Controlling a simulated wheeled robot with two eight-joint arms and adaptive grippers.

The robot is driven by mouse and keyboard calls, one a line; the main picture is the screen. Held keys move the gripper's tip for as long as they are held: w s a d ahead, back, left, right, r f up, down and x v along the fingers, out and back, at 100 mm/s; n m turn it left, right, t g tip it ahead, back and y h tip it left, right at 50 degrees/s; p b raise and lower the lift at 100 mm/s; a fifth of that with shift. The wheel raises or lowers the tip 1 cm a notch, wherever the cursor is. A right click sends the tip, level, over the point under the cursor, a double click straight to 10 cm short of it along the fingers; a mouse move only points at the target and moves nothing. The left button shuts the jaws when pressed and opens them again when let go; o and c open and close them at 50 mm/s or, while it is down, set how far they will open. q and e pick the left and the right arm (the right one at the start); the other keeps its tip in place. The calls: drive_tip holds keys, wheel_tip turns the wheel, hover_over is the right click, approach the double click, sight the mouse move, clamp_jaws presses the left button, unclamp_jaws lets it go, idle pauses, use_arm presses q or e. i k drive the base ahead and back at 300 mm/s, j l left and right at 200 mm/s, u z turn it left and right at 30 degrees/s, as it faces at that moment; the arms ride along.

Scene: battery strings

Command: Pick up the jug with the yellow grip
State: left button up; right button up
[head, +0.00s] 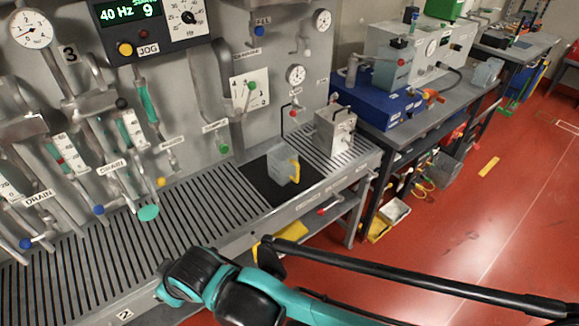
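The jug with the yellow grip (281,165) stands upright on a black mat (257,186) on the slatted metal bench. Its body is grey and translucent, and its yellow grip is on its right side. No gripper fingers can be made out in the head view. A teal and black arm of mine crosses the bottom of the picture, in front of the bench and apart from the jug.
A grey metal box (335,131) stands on the slatted bench (190,215), right of the jug. Behind is a panel with valves and gauges. A blue unit (378,104) stands on the table at the right. Open red floor (460,215) lies right of the bench.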

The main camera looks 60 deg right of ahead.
sight(283, 165)
drive_tip(key=z, duration=2)
drive_tip(key=i+z, duration=0.1)
